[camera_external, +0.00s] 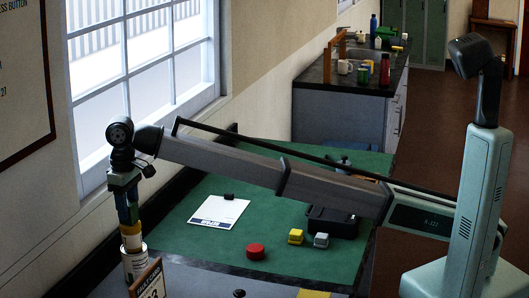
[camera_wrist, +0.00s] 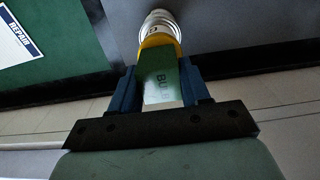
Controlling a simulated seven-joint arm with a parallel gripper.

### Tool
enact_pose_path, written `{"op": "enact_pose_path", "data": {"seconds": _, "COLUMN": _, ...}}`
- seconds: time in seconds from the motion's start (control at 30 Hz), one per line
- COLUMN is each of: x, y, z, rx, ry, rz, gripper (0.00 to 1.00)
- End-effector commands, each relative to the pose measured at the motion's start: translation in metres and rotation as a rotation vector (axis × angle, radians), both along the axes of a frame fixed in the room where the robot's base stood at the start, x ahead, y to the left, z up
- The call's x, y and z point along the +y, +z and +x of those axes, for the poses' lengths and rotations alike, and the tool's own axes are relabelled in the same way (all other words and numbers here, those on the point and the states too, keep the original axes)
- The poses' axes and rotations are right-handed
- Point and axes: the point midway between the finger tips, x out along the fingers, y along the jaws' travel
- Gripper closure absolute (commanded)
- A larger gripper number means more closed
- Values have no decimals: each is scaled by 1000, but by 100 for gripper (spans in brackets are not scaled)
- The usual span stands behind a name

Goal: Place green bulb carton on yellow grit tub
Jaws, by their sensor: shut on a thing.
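My gripper (camera_external: 129,215) hangs pointing down at the left of the external view, its blue fingers closed around the green bulb carton. The yellow grit tub (camera_wrist: 157,41) is right beyond the carton's far end. In the external view the tub (camera_external: 131,236) is just below the fingertips, on top of a white can. I cannot tell whether the carton touches the tub.
The white can (camera_external: 134,264) stands on a grey surface beside a small sign (camera_external: 147,282). The window wall is close on the left.

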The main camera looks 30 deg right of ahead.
Motion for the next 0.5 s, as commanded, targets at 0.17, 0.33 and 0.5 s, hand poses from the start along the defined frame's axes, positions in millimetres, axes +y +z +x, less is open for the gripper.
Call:
{"op": "enact_pose_path", "data": {"seconds": 0.17, "x": 0, "y": 0, "z": 0, "rx": 0, "ry": 0, "rz": 0, "gripper": 83}}
{"op": "enact_pose_path", "data": {"seconds": 0.33, "x": 0, "y": -2, "z": 0, "rx": 0, "ry": 0, "rz": 0, "gripper": 48}}
{"op": "enact_pose_path", "data": {"seconds": 0.5, "x": 0, "y": -2, "z": 0, "rx": 0, "ry": 0, "rz": 0, "gripper": 32}}
